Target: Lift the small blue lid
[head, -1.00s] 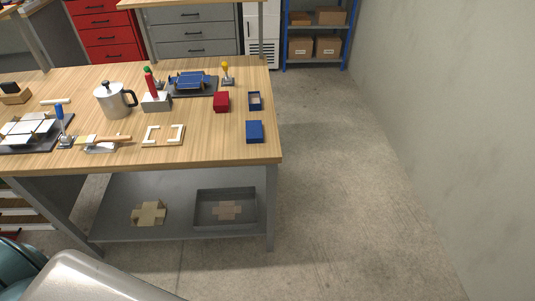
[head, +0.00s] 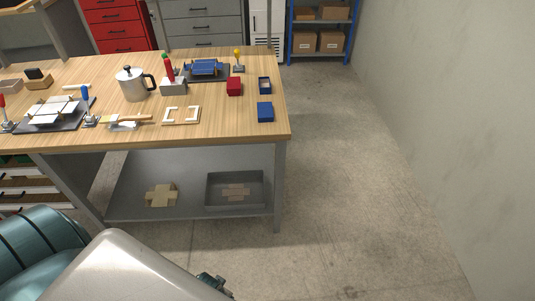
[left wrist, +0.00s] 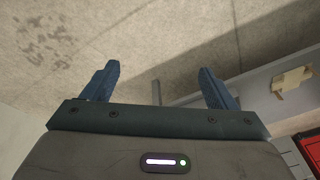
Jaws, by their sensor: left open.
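A small blue lid (head: 265,112) sits on the wooden workbench near its front right corner. It looks like a solid blue square block from above. Just behind it stands an open blue box (head: 265,85) with a pale inside. My left gripper (left wrist: 160,86) is open in the left wrist view, with two blue fingers wide apart. Nothing is between them but floor and a bench leg in the background. It is well away from the lid, which the wrist view does not show. My right gripper is not in view.
A red box (head: 234,87) is left of the blue box. A pale bracketed board (head: 181,115), a metal pot (head: 133,84) and several tools share the workbench (head: 225,128). A grey tray (head: 235,204) is on the lower shelf. Floor (head: 350,170) right of the bench is clear.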

